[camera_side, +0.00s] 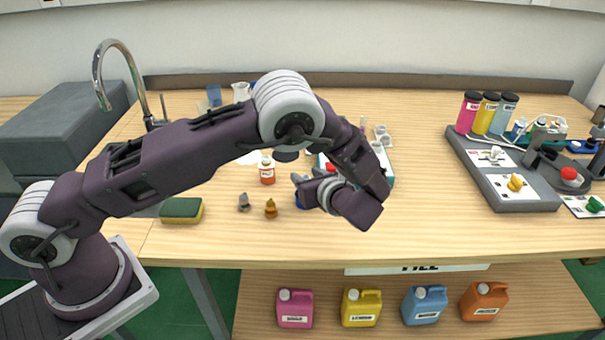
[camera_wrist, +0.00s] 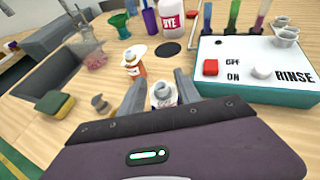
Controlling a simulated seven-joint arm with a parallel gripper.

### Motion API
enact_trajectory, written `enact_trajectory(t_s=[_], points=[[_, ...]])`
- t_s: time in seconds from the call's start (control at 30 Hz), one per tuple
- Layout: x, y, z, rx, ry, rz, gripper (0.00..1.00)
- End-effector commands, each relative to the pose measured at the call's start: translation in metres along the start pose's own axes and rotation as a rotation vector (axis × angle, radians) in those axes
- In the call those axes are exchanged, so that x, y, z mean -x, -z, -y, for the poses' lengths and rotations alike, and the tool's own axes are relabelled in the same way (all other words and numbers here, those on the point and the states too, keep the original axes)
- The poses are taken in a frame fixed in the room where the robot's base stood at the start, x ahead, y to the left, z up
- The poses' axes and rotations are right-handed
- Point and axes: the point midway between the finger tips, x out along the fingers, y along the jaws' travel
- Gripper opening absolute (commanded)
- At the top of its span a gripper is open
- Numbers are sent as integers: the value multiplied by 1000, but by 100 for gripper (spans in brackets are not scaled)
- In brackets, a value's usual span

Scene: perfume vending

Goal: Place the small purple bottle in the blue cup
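My gripper (camera_side: 297,180) is low over the front middle of the table. In the wrist view its two fingers (camera_wrist: 158,82) stand apart. A small pale, bluish-purple thing with a light rim (camera_wrist: 163,96) shows between them; I cannot tell whether it is the cup, the bottle, or one inside the other. In the side view a blue thing, probably the blue cup (camera_side: 302,201), is partly hidden beneath my gripper. I cannot surely identify the small purple bottle. A small greyish bottle or stopper (camera_side: 244,203) stands to the left, and it also shows in the wrist view (camera_wrist: 100,104).
A small amber bottle (camera_side: 270,209) and an orange jar with white lid (camera_side: 267,173) stand near my gripper. A yellow-green sponge (camera_side: 181,210) lies left. The white-and-teal rinse station (camera_wrist: 225,82) is close on the right.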

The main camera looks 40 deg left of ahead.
Motion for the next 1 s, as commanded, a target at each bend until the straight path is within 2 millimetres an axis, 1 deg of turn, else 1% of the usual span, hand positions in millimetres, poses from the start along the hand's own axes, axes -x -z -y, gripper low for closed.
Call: enact_trajectory(t_s=[0.03,0.1,0.2,0.3,0.4,0.57,0.63,0.67,0.77,0.8,0.87,0.9,0.97,1.0], points=[[16,0,1,0,5,-1,40],[35,0,1,1,5,-2,40],[59,0,1,0,5,-1,40],[75,0,0,0,2,-1,40],[83,0,0,0,1,-1,40],[85,0,0,1,-1,-1,40],[85,-7,-3,27,-14,-20,40],[86,-14,-7,56,-27,-40,40],[89,-53,-33,239,-116,-168,40],[93,-71,-50,342,-163,-238,40],[100,-97,-78,513,-239,-345,40],[107,-113,-99,633,-289,-415,40],[121,-134,-131,821,-363,-517,40],[131,-145,-153,952,-410,-585,40]])
